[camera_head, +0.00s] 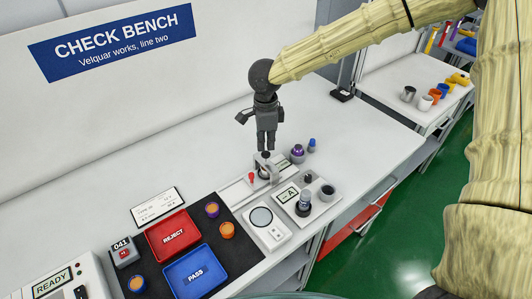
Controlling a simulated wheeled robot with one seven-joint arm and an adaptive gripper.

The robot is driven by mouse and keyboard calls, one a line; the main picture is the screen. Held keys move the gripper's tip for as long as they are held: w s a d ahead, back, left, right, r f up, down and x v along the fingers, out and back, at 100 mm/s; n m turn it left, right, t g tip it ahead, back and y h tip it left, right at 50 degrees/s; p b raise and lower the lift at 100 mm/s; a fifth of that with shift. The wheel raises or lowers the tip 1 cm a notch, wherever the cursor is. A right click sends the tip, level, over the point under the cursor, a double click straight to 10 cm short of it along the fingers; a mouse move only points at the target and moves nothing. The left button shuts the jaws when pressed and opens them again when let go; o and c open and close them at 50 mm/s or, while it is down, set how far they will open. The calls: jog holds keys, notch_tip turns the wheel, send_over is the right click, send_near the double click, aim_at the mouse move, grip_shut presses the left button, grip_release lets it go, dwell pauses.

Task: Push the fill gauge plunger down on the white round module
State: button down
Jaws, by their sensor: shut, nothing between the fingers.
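My gripper (266,146) points straight down, shut and empty, over the back part of the bench. Just beneath its fingertips is a small dark knob (266,155) on top of a pale upright fixture (263,169); I cannot tell whether they touch. This knob looks like a plunger, but it is too small to be sure. The fixture's lower part is small and partly unclear. A white module with a round grey face (261,216) lies nearer, in front of the fixture. It stands clear of my gripper.
Purple (298,152) and blue-capped (312,145) items stand right of my gripper. Red REJECT (172,235) and blue PASS (198,272) trays lie front left.

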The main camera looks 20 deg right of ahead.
aim_at(266, 154)
jog(key=shift+f, duration=1.75)
dwell(1.2)
jog(key=shift+r, duration=0.1)
jog(key=shift+r+p, duration=3.95)
jog(key=shift+p, duration=0.3)
